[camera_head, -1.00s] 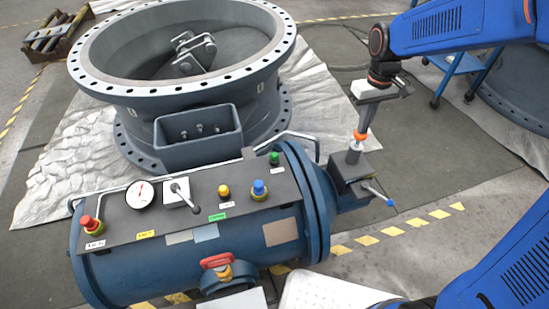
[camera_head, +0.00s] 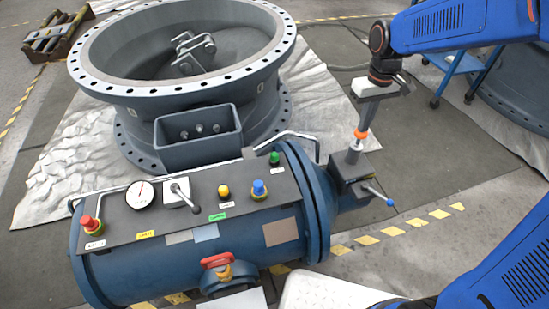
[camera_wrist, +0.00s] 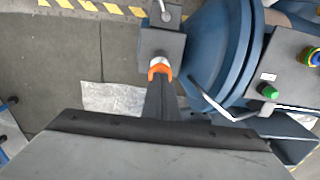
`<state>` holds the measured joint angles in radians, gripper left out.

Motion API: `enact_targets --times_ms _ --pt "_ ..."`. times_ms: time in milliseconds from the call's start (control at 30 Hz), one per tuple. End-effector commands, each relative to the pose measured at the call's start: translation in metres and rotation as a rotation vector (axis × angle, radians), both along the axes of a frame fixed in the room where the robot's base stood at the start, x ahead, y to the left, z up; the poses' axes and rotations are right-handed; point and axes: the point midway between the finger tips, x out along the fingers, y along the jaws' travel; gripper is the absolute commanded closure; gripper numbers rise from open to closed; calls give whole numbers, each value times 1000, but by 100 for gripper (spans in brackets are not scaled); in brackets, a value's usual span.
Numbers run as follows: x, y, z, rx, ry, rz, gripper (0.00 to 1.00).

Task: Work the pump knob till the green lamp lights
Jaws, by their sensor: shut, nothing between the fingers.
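The pump is a dark block (camera_head: 350,172) on the right end of the blue cylinder, with a short grey knob (camera_head: 354,148) on top. My gripper (camera_head: 361,133) points down over it, its narrow fingers shut and empty. An orange piece (camera_wrist: 160,70) shows at the fingertips, by the top of the knob. Whether they touch is unclear. A lever with a blue tip (camera_head: 389,202) sticks out of the pump's side. The green lamp (camera_head: 275,157) stands at the panel's right end and also shows in the wrist view (camera_wrist: 270,91). I cannot tell whether it is lit.
The panel carries a red button (camera_head: 87,224), a gauge (camera_head: 140,195), a lever switch (camera_head: 181,193), a yellow button (camera_head: 224,191) and a blue knob (camera_head: 259,188). A bent pipe (camera_head: 290,138) runs close beside the pump. A large flanged valve (camera_head: 150,95) lies behind.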

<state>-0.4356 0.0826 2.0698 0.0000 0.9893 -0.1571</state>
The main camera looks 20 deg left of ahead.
Motion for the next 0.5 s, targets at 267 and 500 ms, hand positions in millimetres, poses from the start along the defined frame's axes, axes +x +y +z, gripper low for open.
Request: enact_targets --times_ms 267,500 --pt "0 0 -12 -1 1 0 100" --pt "-1 0 -22 -1 2 0 100"
